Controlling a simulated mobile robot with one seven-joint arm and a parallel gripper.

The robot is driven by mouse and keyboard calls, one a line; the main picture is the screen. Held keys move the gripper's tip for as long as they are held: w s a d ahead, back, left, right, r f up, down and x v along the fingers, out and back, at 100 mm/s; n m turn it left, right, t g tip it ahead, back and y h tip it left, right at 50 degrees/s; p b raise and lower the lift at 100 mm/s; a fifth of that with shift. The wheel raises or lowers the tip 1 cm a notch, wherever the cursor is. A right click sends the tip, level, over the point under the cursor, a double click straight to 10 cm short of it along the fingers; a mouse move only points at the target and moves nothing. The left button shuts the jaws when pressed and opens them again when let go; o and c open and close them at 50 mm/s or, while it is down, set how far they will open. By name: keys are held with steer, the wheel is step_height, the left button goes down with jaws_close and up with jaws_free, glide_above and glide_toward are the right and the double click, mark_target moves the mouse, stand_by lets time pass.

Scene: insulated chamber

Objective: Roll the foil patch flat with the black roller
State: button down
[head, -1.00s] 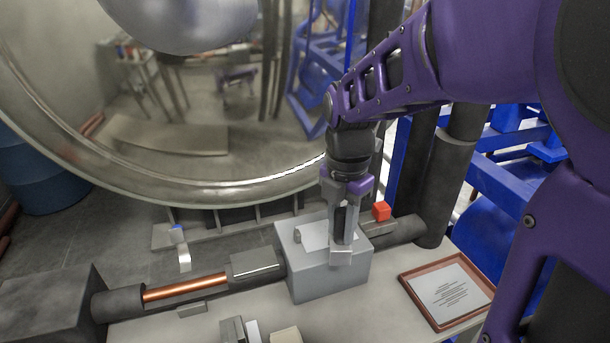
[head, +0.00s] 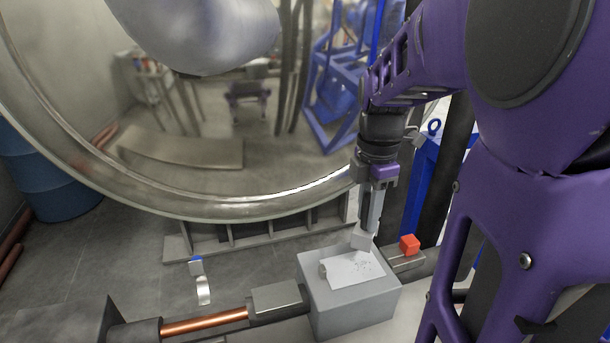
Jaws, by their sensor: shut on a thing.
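My gripper (head: 364,236) points down at the back right of the patch. It is shut on a small pale grey piece at its fingertips, low over the patch's back edge. I cannot tell whether this piece touches the patch, or whether it is part of the black roller. No clearly black roller shows; my fingers hide part of what is held.
A red cube (head: 409,245) sits on a grey bar just right of the block. A copper pipe (head: 203,322) with dark sleeves runs in from the left. A large shiny round vessel (head: 200,205) stands close behind. A bent strip with a blue top (head: 197,266) is at the left.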

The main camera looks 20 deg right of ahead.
mark_target(364, 240)
steer(key=shift+f+b, duration=0.85)
steer(key=shift+f, duration=2.05)
steer(key=shift+s+f, duration=0.1)
steer(key=shift+f, duration=0.5)
step_height(364, 240, up, 3)
steer(key=shift+f+p, duration=0.15)
steer(key=shift+p, duration=0.85)
steer(key=shift+r, duration=2.2)
steer(key=c, duration=1.3)
jaws_free()
jaws_close()
